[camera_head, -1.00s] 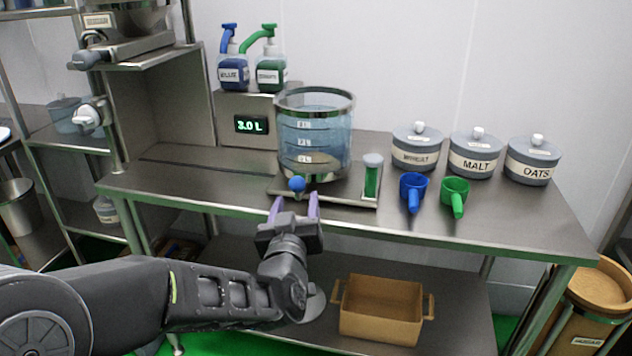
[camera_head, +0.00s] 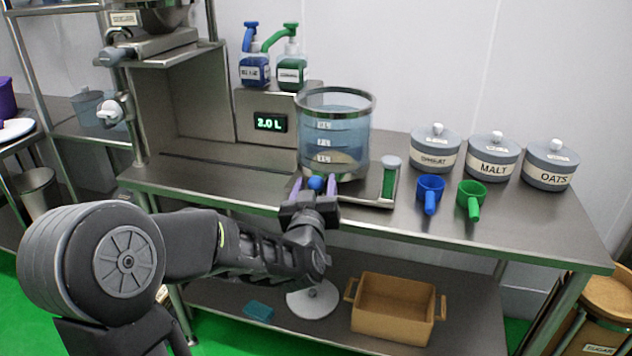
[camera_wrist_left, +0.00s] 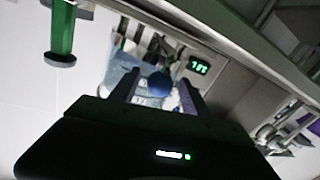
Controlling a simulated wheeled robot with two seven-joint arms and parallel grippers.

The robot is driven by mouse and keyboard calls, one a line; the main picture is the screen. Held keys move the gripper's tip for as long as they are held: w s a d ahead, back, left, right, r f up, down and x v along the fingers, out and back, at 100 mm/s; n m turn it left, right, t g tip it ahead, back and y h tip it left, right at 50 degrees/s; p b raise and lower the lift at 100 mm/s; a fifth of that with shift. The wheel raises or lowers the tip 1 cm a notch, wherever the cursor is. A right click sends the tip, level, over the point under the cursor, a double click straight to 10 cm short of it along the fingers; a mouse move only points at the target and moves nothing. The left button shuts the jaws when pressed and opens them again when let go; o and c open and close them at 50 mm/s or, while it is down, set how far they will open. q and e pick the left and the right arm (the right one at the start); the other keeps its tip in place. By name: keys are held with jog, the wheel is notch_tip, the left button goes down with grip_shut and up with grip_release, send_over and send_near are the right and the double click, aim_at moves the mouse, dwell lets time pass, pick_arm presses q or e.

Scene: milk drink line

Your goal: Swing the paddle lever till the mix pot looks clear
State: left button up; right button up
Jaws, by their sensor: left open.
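The mix pot (camera_head: 335,130) is a clear cylinder with a metal rim and level marks, standing on a metal base on the table. It holds clear bluish liquid, with a pale patch low inside. The paddle lever's blue knob (camera_head: 315,183) sits at the pot's lower front. My left gripper (camera_head: 315,187) is open, with one purple finger on each side of the knob. In the left wrist view the blue knob (camera_wrist_left: 159,84) shows between the two fingers; I cannot tell whether they touch it. My right gripper is out of view.
A green upright gauge (camera_head: 389,180) stands right of the pot. Blue (camera_head: 430,188) and green (camera_head: 470,196) scoops and lidded canisters stand further right. A brown crate (camera_head: 393,308) is on the lower shelf.

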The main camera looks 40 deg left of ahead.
pick_arm(q)
jog(key=shift+w+a, duration=0.25)
jog(key=shift+w, duration=0.2)
jog(key=shift+c, duration=0.2)
grip_shut()
dwell(0.9)
